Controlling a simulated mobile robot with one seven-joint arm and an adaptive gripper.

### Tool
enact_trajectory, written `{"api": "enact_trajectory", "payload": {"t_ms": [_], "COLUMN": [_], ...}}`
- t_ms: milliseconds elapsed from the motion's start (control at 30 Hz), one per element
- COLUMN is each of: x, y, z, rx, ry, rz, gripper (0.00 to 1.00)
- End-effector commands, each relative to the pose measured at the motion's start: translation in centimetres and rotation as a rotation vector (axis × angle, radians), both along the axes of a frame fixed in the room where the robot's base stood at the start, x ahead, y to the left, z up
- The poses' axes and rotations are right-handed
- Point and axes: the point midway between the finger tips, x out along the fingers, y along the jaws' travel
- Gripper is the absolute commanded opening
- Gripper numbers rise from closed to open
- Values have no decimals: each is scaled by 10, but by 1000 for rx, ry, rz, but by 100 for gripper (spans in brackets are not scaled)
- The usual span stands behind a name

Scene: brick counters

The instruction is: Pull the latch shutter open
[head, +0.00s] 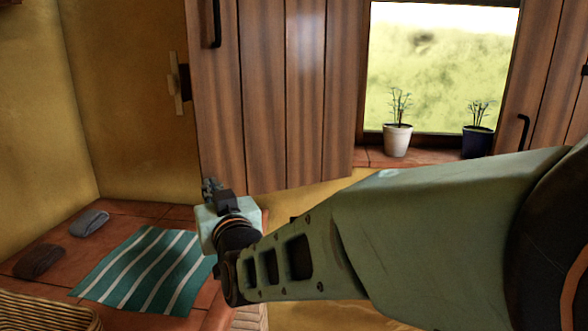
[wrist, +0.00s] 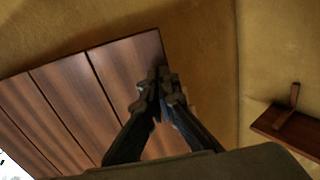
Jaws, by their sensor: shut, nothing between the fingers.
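The wooden plank shutter (head: 265,100) stands swung out at the left of the window, with a black handle (head: 216,22) near its upper left edge. A wooden latch piece (head: 178,84) sits on the wall just beyond that edge. The wrist view shows the shutter's planks (wrist: 85,100) and a similar wooden piece (wrist: 290,118) on the wall at right. My gripper (head: 211,187) is shut and empty, at the shutter's lower left corner in the head view. Its fingertips (wrist: 162,85) overlap the shutter's edge in the wrist view; I cannot tell whether they touch it.
Another wooden shutter (head: 550,75) with a black handle (head: 523,131) is right of the window. A white pot (head: 397,140) and a dark pot (head: 477,142) stand on the sill. A striped cloth (head: 140,270), folded cloths (head: 89,223) and a basket (head: 45,312) lie on the counter.

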Motion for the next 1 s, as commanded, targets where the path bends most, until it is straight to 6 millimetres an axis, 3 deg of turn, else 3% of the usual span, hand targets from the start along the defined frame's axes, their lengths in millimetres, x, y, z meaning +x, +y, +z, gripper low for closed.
{"api": "enact_trajectory", "payload": {"t_ms": [567,1000], "x": [0,49], "y": [2,31], "z": [2,6], "rx": [2,0], "ry": [-2,-3], "rz": [-4,-151], "gripper": [0,0]}}
